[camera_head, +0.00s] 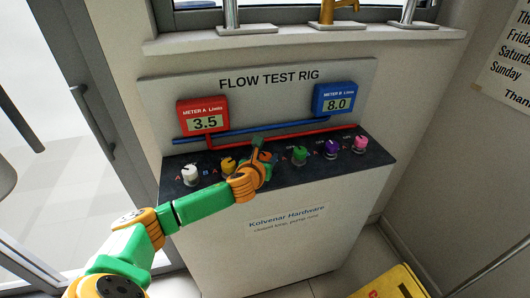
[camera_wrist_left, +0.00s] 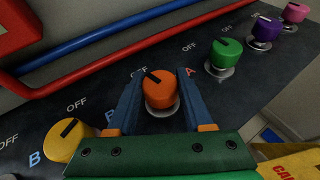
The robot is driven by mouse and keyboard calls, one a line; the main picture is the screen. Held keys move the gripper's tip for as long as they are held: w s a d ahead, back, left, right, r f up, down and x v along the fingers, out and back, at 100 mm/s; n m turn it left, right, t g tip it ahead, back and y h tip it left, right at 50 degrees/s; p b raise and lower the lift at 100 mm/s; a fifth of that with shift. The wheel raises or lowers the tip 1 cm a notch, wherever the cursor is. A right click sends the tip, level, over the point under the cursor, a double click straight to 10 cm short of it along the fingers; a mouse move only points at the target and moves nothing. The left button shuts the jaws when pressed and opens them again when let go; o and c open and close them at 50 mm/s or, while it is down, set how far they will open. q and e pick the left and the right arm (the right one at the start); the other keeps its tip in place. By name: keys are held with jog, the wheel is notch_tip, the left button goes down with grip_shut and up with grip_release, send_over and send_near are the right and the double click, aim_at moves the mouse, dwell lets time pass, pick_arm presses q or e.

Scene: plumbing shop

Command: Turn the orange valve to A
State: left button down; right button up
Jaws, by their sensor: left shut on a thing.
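The orange valve (camera_wrist_left: 159,90) is a round knob with a black pointer mark on the dark panel. In the left wrist view the mark points up and left, toward an OFF label. A red A label (camera_wrist_left: 189,72) is to its upper right, and a blue B is to its left. My left gripper (camera_head: 259,158) is shut on the orange valve, with a blue finger on each side of it in the wrist view. In the head view the gripper mostly hides the valve. My right gripper is in neither view.
A yellow knob (camera_head: 228,165) and a white knob (camera_head: 190,174) stand to the left, and green (camera_head: 300,155), purple (camera_head: 331,147) and pink (camera_head: 360,143) knobs to the right. Meter A (camera_head: 204,117) reads 3.5 and meter B (camera_head: 337,99) reads 8.0.

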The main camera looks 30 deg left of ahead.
pick_arm(q)
jog(key=n+g+y+p, duration=0.1)
jog(key=n+y, duration=0.2)
jog(key=shift+d+r+p, duration=0.1)
jog(key=shift+r+p, duration=0.05)
jog(key=shift+p, duration=0.15)
jog(key=shift+w+n+g+y, duration=0.1)
jog(key=shift+n+g+y, duration=0.7)
jog(key=shift+y, duration=0.1)
jog(key=shift+f+n+g+y+b, duration=0.25)
jog(key=shift+n+g+y+b, duration=0.3)
jog(key=shift+n+g+y, duration=0.4)
jog(key=shift+n+g+y+b, duration=0.65)
jog(key=shift+n+g+b, duration=0.5)
jog(key=shift+n+g, duration=0.15)
jog(key=shift+r, duration=0.1)
